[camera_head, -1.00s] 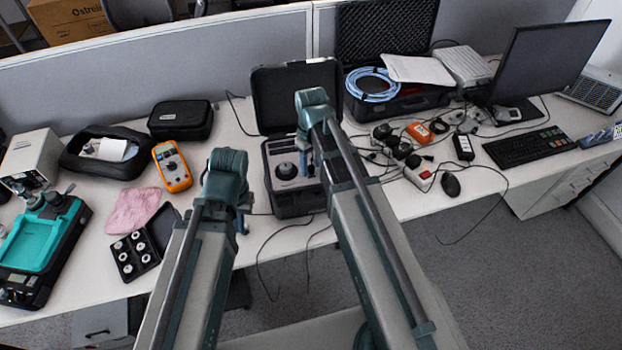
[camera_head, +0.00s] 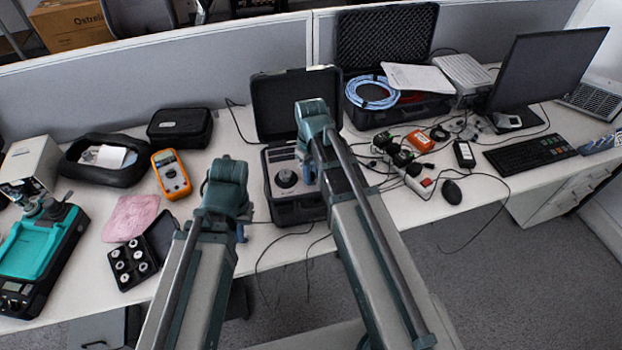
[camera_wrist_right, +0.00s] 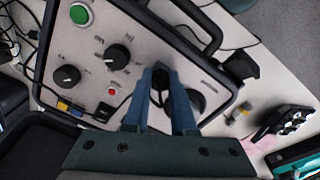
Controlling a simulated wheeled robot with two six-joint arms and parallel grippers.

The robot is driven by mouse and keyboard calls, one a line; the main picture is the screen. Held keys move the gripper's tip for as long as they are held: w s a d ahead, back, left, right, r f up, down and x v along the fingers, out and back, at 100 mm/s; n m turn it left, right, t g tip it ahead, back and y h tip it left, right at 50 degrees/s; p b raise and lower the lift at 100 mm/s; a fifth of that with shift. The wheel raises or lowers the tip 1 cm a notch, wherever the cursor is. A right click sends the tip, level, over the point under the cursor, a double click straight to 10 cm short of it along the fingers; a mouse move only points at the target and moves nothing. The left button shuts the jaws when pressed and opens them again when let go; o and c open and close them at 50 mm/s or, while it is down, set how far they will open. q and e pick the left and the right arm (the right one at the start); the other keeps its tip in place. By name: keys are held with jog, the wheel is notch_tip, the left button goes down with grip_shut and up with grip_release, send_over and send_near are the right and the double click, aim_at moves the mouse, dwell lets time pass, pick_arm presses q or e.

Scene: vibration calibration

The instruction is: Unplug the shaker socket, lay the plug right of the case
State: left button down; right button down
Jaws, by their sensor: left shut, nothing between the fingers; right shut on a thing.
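The open black case (camera_head: 283,213) stands near the table's front edge, with its lid raised at the back. Its light panel (camera_wrist_right: 92,45) fills much of the right wrist view, with a green button, black knobs and a red button. My right gripper (camera_wrist_right: 161,84) is over this panel, shut on a small black plug (camera_wrist_right: 158,98) between its fingertips. Whether the plug is still seated in a socket cannot be told. In the head view my right gripper (camera_head: 309,171) is partly covered by its arm. My left gripper (camera_head: 241,233) is shut and empty, left of the case.
Right of the case are a power strip with plugs (camera_head: 419,186), an orange box (camera_head: 420,140), a mouse (camera_head: 451,191) and loose cables. Left of it are an orange multimeter (camera_head: 172,174), a pink cloth (camera_head: 131,217) and a black tray of round parts (camera_head: 131,264). Cables hang over the front edge.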

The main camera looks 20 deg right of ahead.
jog(key=n, duration=0.4)
dwell(0.3)
jog(key=n, duration=0.4)
jog(key=n, duration=0.4)
dwell(0.3)
jog(key=shift+n, duration=1.1)
